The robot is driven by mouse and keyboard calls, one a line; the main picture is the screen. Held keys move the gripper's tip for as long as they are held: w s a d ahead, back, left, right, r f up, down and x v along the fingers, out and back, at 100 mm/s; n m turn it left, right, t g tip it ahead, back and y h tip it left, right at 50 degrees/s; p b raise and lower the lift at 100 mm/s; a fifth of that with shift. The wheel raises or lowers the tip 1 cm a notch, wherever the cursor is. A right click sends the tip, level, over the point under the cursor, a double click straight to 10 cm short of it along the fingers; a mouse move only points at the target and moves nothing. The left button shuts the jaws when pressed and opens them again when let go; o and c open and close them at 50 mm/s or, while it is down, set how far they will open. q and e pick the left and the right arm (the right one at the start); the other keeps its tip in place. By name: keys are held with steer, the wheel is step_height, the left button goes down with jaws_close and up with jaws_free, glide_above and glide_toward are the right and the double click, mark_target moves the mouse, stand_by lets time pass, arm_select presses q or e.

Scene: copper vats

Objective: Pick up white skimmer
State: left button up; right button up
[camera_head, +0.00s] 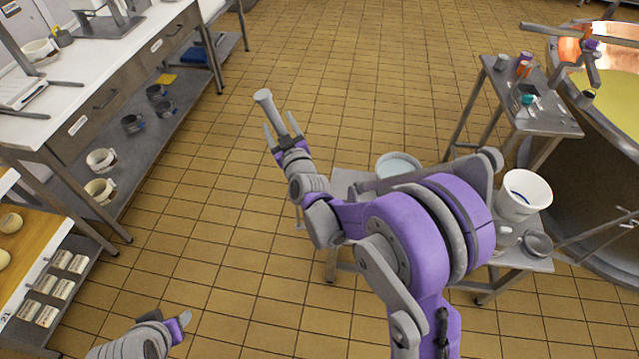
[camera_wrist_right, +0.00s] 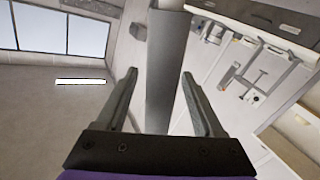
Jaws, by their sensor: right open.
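I cannot clearly pick out a white skimmer in either view. My right gripper (camera_head: 280,128) is open, held above the tiled floor left of the low metal table. A grey bar (camera_head: 267,106) with a blunt end stands between its fingers and reaches past their tips. In the right wrist view the bar (camera_wrist_right: 167,70) has a gap to each finger of the right gripper (camera_wrist_right: 160,80). I cannot tell whether the bar is part of the gripper. My left gripper (camera_head: 182,325) is at the bottom left, only partly visible.
The low metal table (camera_head: 345,183) holds a pale round vessel (camera_head: 398,165), partly hidden by my right arm, and a white bucket (camera_head: 526,193) with something blue inside. A copper vat (camera_head: 570,50) stands at the right. A shelved counter (camera_head: 110,75) lines the left. Floor between is clear.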

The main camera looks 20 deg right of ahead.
steer(key=shift+w, duration=0.35)
steer(key=shift+s, duration=0.2)
steer(key=shift+c, duration=0.4)
jaws_close()
steer(key=shift+r, duration=0.15)
step_height(320, 180, up, 17)
steer(key=shift+p, duration=0.45)
